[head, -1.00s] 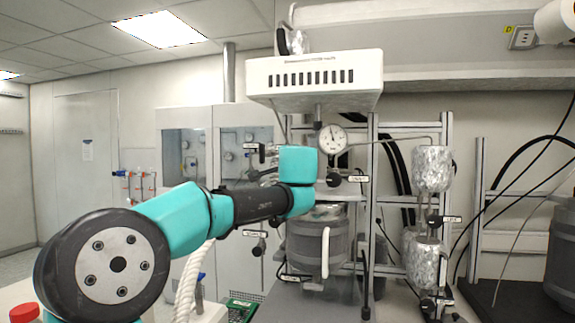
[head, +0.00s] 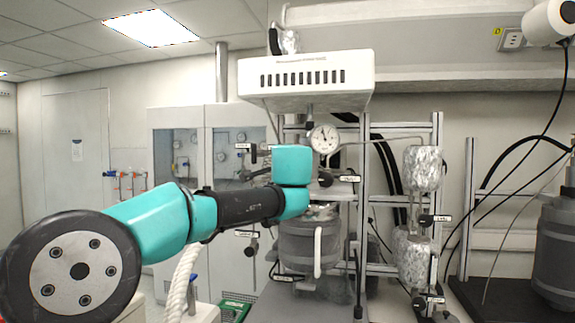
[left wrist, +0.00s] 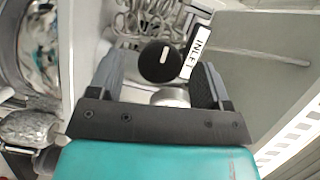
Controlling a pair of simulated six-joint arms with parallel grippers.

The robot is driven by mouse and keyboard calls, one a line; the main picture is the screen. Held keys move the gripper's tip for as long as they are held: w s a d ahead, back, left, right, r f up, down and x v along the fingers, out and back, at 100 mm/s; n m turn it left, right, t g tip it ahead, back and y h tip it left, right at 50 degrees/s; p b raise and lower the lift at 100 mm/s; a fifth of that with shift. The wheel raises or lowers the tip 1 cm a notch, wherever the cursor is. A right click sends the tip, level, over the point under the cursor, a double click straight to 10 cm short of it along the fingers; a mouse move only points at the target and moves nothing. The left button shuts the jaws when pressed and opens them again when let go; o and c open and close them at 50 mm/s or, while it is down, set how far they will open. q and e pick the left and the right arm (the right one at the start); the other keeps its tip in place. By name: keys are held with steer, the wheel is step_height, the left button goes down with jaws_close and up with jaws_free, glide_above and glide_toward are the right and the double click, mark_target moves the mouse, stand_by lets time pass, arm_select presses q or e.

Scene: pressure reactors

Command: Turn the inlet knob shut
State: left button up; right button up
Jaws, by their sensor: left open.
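In the left wrist view the inlet knob (left wrist: 160,61) is a round black knob with a short white mark on its face. A white INLET label (left wrist: 196,52) stands right beside it. My left gripper (left wrist: 161,72) is open, its two dark fingers on either side of the knob, with visible gaps. I cannot tell how deep the knob sits between them. In the head view my teal left wrist (head: 292,166) is in front of the reactor frame, and its fingers cannot be made out clearly. My right gripper is not in view.
A pressure gauge (head: 324,139) and another labelled black knob (head: 325,178) are close to the right of my wrist. A grey reactor vessel (head: 298,245) stands below it. A white vented box (head: 306,80) hangs above. Foil-wrapped cylinders (head: 422,168) stand farther right.

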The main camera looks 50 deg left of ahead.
arm_select(q)
steer(key=v, duration=1.4)
steer(key=shift+s+d, duration=0.3)
steer(key=shift+d, duration=0.05)
